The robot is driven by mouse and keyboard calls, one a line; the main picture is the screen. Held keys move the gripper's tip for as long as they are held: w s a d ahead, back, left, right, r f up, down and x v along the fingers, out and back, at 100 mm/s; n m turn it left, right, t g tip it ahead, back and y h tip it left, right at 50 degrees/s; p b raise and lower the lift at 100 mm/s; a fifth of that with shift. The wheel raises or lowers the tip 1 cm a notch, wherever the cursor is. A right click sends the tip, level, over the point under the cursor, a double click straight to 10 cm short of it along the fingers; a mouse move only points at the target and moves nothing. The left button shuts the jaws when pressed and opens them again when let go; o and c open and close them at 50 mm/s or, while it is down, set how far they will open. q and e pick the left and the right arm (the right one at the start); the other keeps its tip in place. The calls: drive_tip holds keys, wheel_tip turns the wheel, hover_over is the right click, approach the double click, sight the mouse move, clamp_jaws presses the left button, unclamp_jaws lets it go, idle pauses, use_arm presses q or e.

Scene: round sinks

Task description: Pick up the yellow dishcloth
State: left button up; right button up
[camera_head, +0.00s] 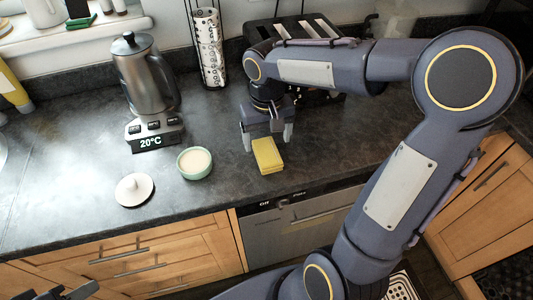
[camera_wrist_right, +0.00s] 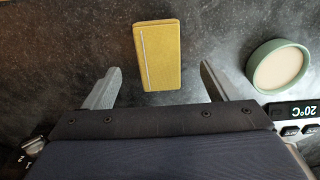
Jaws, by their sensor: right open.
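The yellow dishcloth (camera_head: 267,155) lies folded in a flat rectangular block on the dark countertop, near its front edge. In the right wrist view the dishcloth (camera_wrist_right: 158,55) is just ahead of the fingers, roughly centred between their lines. My right gripper (camera_head: 267,140) is above the counter just behind the cloth, fingers pointing down. In the wrist view its two fingers (camera_wrist_right: 159,86) are spread apart with nothing held between them. Whether the fingertips touch the counter cannot be told. Part of my left gripper (camera_head: 68,292) shows at the bottom left corner; its jaws are not clear.
A green-rimmed bowl (camera_head: 194,163) and a white disc with a knob (camera_head: 134,189) sit left of the cloth. A steel kettle (camera_head: 143,75) stands on its base reading 20°C. A patterned cylinder (camera_head: 210,50) and black toaster (camera_head: 300,32) are behind. Counter right of the cloth is clear.

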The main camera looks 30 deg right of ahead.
sight(268, 153)
wheel_tip(268, 153, down, 6)
drive_tip(key=shift+d+f, duration=0.15)
drive_tip(key=shift+f, duration=0.1)
drive_tip(key=c, duration=1.1)
drive_tip(key=shift+o, duration=0.2)
drive_tip(key=shift+r, duration=0.2)
drive_tip(key=shift+r, duration=0.25)
wheel_tip(268, 153, up, 2)
drive_tip(key=shift+w+r+p, duration=0.1)
drive_tip(key=shift+p, duration=0.2)
drive_tip(key=s+a+r+b, duration=0.1)
drive_tip(key=s+a+r, duration=0.3)
drive_tip(key=a+r, duration=0.6)
drive_tip(key=a, duration=0.3)
drive_tip(key=shift+a+b, duration=0.3)
drive_tip(key=shift+b, duration=0.05)
